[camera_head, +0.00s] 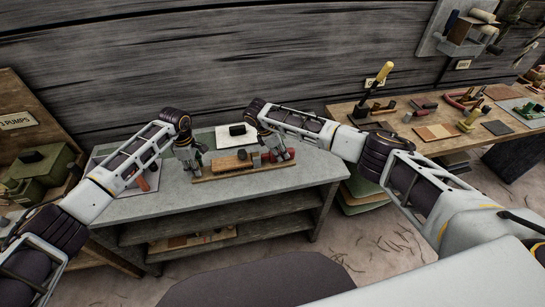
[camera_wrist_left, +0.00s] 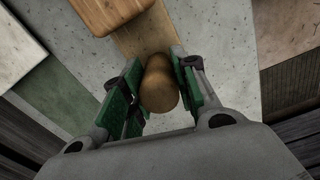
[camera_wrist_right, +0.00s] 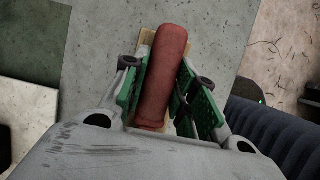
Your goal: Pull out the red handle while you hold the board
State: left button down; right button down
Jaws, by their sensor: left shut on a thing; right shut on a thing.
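The narrow wooden board (camera_head: 240,173) lies on the grey bench top, and its end shows in the left wrist view (camera_wrist_left: 143,38). My left gripper (camera_head: 192,168) is shut on a brown rounded wooden peg (camera_wrist_left: 159,84) at the board's left end. The red handle (camera_wrist_right: 163,75) is a long rounded grip at the board's right end. My right gripper (camera_head: 280,157) is shut on it, with green finger pads on either side. The fingers hide much of the handle in the head view. How the handle joins the board cannot be seen.
An orange-brown wooden block (camera_head: 230,163) sits on the board between my grippers. A white sheet with a dark block (camera_head: 237,130) lies behind. A tray with an orange-handled tool (camera_head: 142,183) is at left. A second bench (camera_head: 440,150) with tools stands at right.

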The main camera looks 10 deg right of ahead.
jog(key=shift+d, duration=0.75)
jog(key=shift+d, duration=0.1)
jog(key=shift+r, duration=4.25)
pick_arm(q)
jog(key=c, duration=1)
grip_release()
jog(key=shift+c, duration=0.2)
